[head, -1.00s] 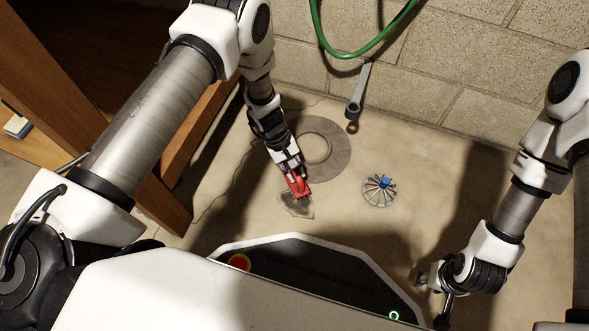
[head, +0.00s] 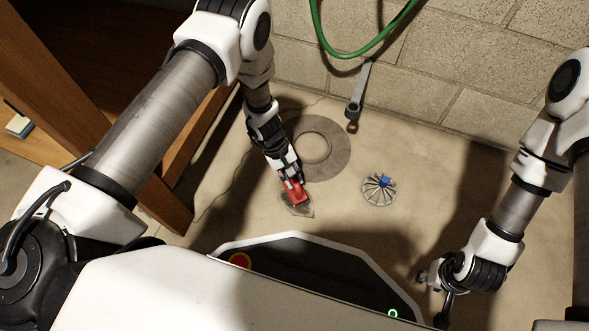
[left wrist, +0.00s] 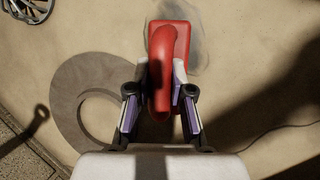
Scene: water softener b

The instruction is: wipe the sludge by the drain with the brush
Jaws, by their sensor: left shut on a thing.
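My left gripper (head: 291,181) is shut on a red brush (head: 294,193). In the left wrist view the brush (left wrist: 162,62) stands between the finger pads of the gripper (left wrist: 160,105), its head pointing away. The grey sludge patch (head: 299,211) lies on the floor under and just in front of the brush head. The sludge (left wrist: 196,45) also shows beside the brush head in the left wrist view. The bristles are hidden, so contact cannot be told. My right gripper (head: 432,292) is open and empty at lower right.
A spoked round grate (head: 380,190) with a blue piece on it lies right of the drain. A grey wrench-like tool (head: 358,93) leans by the block wall, under a green hose (head: 360,52). A wooden frame (head: 165,205) stands at left. Floor right of the grate is clear.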

